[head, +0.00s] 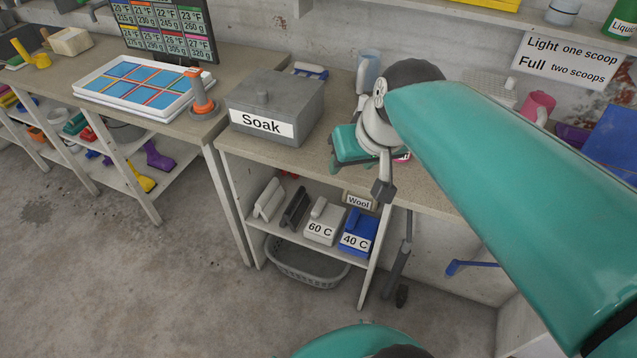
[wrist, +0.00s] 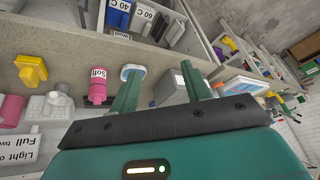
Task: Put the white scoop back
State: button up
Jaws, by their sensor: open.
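My gripper (wrist: 162,68) is open, with nothing between its two green fingers. In the head view my arm partly hides it above the bench, right of the Soak box. I cannot identify the white scoop for certain. A white shape (wrist: 62,92) among pale items on the bench, at the left of the wrist view, may be it; it is apart from the fingers. Similar white items (head: 503,93) stand near the wall in the head view. A sign (head: 570,57) on the wall reads "Light one scoop, Full two scoops".
A grey Soak box (head: 270,108) stands left of my gripper. A pink Soft bottle (wrist: 98,85) and a pale blue jug (wrist: 132,72) are close to the left finger. A yellow object (wrist: 31,71) lies further left. A shelf below the bench holds 60 C (head: 322,228) and 40 C blocks.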

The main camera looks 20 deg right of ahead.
jog(key=s+a+f+n, duration=0.1)
jog(key=s+a+f, duration=0.1)
jog(key=s+a, duration=0.3)
jog(key=shift+a, duration=1)
jog(key=shift+c, duration=0.2)
jog(key=shift+c, duration=1.1)
jog(key=shift+d, duration=0.1)
